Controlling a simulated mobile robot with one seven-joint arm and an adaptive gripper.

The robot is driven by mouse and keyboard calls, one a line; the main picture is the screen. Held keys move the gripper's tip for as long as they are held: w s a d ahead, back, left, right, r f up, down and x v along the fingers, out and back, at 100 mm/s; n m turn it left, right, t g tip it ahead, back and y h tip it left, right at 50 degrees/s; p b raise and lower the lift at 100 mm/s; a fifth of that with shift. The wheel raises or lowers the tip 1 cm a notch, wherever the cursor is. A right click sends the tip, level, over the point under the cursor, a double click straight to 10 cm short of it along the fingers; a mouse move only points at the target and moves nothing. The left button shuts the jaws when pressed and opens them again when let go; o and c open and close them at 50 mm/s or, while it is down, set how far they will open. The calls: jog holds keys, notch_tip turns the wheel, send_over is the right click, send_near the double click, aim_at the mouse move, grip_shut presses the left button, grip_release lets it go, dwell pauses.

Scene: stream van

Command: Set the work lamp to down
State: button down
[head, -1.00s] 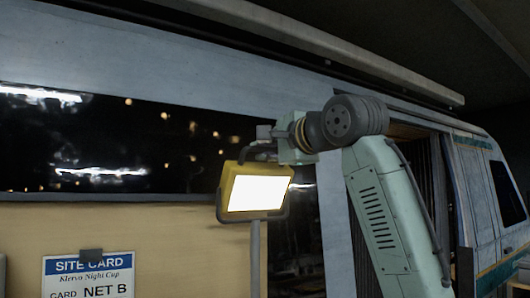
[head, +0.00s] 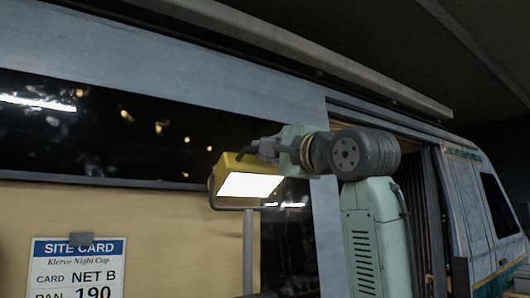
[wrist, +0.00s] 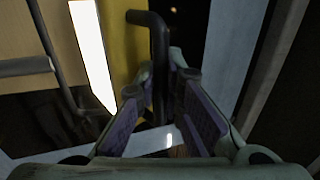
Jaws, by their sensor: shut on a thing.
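The work lamp (head: 230,165) has a yellow housing and a bright white lit panel (head: 248,186). It sits on a thin grey pole (head: 248,250), with its lit face tilted forward and downward. In the wrist view the lit panel (wrist: 90,50) and the yellow housing (wrist: 128,55) stand to the left. A dark bent handle (wrist: 160,40) sticks out from the housing between my fingers. My gripper (wrist: 160,82) is shut on this handle. In the head view my gripper (head: 262,148) is at the lamp's upper right, and its fingertips are small and partly hard to make out.
A van side with a long dark window (head: 90,130) stands behind the lamp. A site card (head: 78,268) hangs on the tan panel at lower left. An open van doorway (head: 415,185) is to the right of my arm. A long rail (head: 290,45) runs overhead.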

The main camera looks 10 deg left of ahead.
jog(key=shift+f, duration=0.15)
jog(key=c, duration=2)
grip_release()
jog(key=shift+o, duration=0.2)
jog(key=shift+s+d, duration=0.1)
jog(key=v, duration=1.1)
jog(key=shift+s+d, duration=0.3)
